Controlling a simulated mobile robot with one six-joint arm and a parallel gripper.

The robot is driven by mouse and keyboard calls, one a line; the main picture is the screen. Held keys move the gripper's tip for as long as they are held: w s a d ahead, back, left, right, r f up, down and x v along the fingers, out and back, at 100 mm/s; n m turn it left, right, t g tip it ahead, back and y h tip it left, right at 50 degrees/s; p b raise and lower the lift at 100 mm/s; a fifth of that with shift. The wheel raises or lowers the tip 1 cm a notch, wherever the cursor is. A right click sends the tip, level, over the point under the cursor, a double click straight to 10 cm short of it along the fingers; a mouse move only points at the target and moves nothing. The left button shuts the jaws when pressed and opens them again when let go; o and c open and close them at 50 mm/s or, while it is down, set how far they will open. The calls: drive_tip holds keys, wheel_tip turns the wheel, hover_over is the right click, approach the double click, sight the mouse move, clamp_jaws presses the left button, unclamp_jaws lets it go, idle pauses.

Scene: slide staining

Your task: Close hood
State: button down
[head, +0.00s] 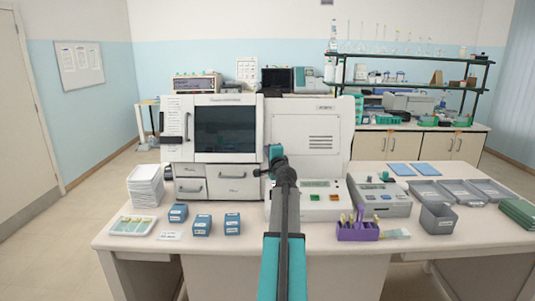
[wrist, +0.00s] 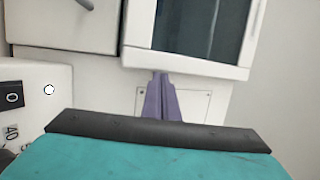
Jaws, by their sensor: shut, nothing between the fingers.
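A large white machine (head: 212,108) stands on the bench with a dark window (head: 224,129) in its front. The window's white frame (wrist: 190,60) also shows at the top right of the wrist view. To its right stands a white unit with a vented front panel (head: 310,125) above a base with a screen and coloured buttons. No label lets me tell which part is the hood. My gripper (wrist: 162,98) has purple fingers, shut and empty, just below the window frame in the wrist view; I cannot tell whether they touch it. In the head view my arm hides the fingers.
Blue boxes (head: 202,225), a white stack (head: 146,187) and a slide tray (head: 132,225) lie at the front left of the bench. A purple holder (head: 358,231), a small grey device (head: 383,196) and grey trays (head: 434,192) stand to the right.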

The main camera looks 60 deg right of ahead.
drive_tip(key=s+a+b, duration=0.4)
drive_tip(key=s+a, duration=0.1)
drive_tip(key=s, duration=0.5)
drive_tip(key=shift+s, duration=0.25)
idle(0.4)
drive_tip(key=shift+r, duration=0.1)
idle(0.4)
